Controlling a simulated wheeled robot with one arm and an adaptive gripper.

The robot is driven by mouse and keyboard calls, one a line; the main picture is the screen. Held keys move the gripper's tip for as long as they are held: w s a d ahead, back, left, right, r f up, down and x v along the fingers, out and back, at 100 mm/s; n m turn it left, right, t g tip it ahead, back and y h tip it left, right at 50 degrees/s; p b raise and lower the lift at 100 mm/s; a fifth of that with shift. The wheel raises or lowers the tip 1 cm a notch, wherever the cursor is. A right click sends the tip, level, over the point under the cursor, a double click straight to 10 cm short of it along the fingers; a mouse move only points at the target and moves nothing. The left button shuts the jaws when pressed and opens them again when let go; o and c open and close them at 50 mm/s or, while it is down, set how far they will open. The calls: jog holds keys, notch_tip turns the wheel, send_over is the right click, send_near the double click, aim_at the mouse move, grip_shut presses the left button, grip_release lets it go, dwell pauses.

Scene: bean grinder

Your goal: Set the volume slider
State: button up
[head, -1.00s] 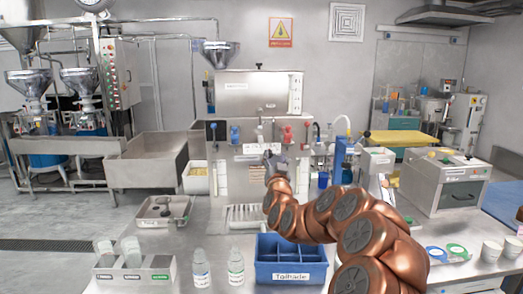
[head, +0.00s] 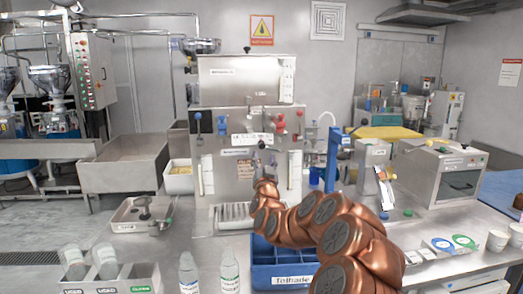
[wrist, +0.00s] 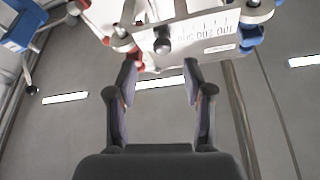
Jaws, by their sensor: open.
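The steel grinder machine (head: 246,90) stands at the back of the counter in the head view. A white plate (head: 252,139) with small markings is on its front, between blue and red valve handles. In the wrist view a scale plate (wrist: 208,28) shows upside-down numbers, with a black ball knob (wrist: 162,46) in front of it, which looks like the slider's knob. My gripper (wrist: 158,78) is open, its fingers apart and empty, with the knob a little beyond the fingertips and roughly between them. In the head view my gripper (head: 263,162) is small, just below the white plate.
A blue divided bin (head: 262,250) stands in front of the machine, partly behind my arm. Red (wrist: 138,60) and blue (wrist: 250,36) valve parts flank the scale closely. Bottles (head: 229,270) stand left of the bin. A boxy steel appliance (head: 420,170) is at the right.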

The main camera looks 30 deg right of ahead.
aim_at(262, 147)
jog(key=shift+w+d+r+p, duration=0.2)
jog(key=shift+w+r, duration=0.1)
jog(key=shift+w, duration=0.2)
jog(key=shift+w+d+r+p, duration=0.15)
jog(key=shift+w+r, duration=0.1)
jog(key=shift+w, duration=0.25)
jog(key=shift+p+x, duration=0.55)
jog(key=shift+x, duration=1.95)
jog(key=shift+c, duration=0.3)
grip_shut()
